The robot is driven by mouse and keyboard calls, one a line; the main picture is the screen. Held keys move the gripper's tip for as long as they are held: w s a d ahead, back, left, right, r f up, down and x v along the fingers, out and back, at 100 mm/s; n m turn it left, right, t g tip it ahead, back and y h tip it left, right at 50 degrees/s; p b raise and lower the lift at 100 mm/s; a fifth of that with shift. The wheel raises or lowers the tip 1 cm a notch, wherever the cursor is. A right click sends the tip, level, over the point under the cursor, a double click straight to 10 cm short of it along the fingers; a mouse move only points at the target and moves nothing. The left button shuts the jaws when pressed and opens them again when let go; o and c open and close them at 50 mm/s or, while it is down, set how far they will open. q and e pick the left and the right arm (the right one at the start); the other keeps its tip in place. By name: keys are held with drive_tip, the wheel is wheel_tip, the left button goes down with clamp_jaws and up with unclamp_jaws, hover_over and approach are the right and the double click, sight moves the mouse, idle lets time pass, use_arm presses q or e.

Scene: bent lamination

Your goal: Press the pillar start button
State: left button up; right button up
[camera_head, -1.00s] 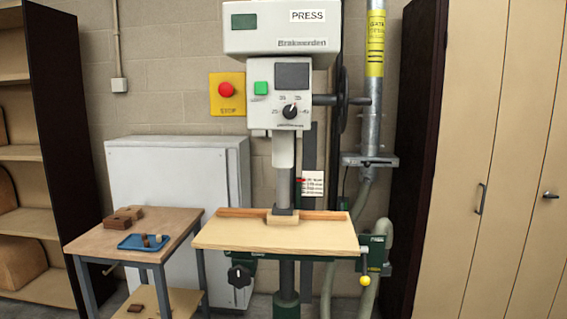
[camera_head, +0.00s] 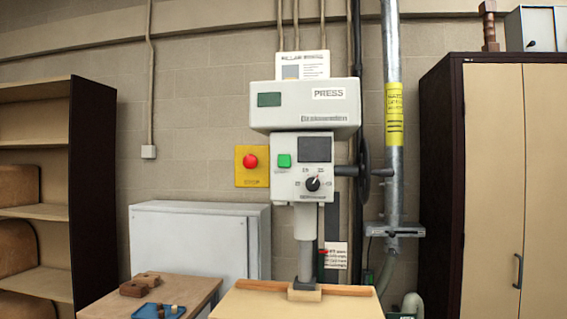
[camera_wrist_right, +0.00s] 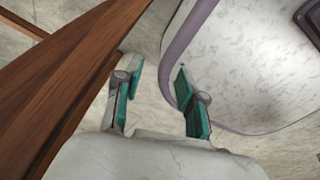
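The pillar press (camera_head: 305,105) stands against the block wall in the head view. A dark display (camera_head: 315,149) is right of the button, and a black dial (camera_head: 312,184) is below. A red round stop button (camera_head: 250,161) is on a yellow plate left of the box. My right gripper (camera_wrist_right: 155,88) shows in the right wrist view, its teal-padded fingers apart with nothing between them, away from the press. My left gripper is in no view.
A pale work table (camera_head: 295,305) lies under the press ram. A small side table (camera_head: 190,290) with wooden blocks (camera_head: 139,285) and a blue tray (camera_head: 160,312) is at left. A grey cabinet (camera_head: 190,240) stands behind. A brown wooden edge (camera_wrist_right: 60,85) is close to my right gripper.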

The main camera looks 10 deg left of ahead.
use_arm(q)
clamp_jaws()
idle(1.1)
